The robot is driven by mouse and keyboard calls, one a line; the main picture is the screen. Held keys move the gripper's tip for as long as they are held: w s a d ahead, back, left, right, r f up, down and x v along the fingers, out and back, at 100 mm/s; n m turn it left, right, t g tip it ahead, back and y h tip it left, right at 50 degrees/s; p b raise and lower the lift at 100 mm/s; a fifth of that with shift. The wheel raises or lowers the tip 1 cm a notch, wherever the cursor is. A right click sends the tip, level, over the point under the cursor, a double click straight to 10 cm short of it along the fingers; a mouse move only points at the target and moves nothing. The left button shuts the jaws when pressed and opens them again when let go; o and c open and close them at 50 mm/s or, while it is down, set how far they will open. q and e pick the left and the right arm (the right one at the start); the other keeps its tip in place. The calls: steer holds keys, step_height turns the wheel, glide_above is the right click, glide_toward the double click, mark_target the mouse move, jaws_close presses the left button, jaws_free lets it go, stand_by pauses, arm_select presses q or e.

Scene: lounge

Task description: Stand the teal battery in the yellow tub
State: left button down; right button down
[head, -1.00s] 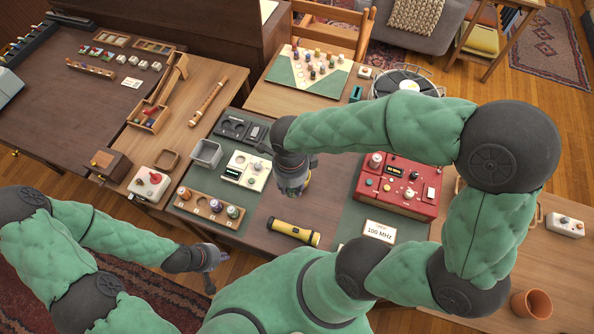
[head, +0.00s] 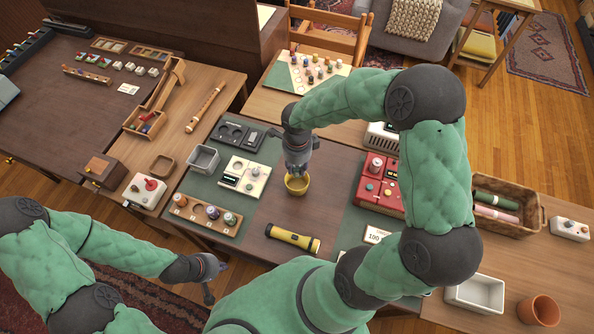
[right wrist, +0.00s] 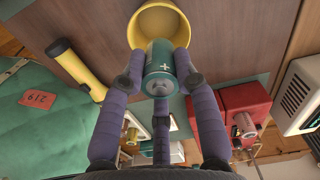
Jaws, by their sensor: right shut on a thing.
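The teal battery (right wrist: 160,53) is held between the fingers of my right gripper (right wrist: 160,68), which is shut on it. The yellow tub (head: 297,187) stands on the bare middle of the table, directly below my right gripper (head: 297,168) in the head view. In the right wrist view the tub (right wrist: 160,14) opens toward the gripper, and the battery's far end overlaps its near rim. I cannot tell whether that end is inside the tub.
A yellow and black flashlight (head: 292,237) lies in front of the tub. A cream device (head: 244,177) stands to the left and a red device (head: 378,182) to the right. A wooden rack (head: 205,214) of small pots is at the front left. Bare table surrounds the tub.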

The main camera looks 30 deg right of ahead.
mark_target(297, 173)
step_height(297, 173, down, 3)
steer(key=shift+r, duration=0.1)
steer(key=shift+b, duration=0.3)
steer(key=shift+f+b, duration=0.3)
steer(key=shift+b, duration=0.05)
steer(key=shift+f+b, duration=0.3)
steer(key=shift+b, duration=0.15)
steer(key=c, duration=0.9)
jaws_free()
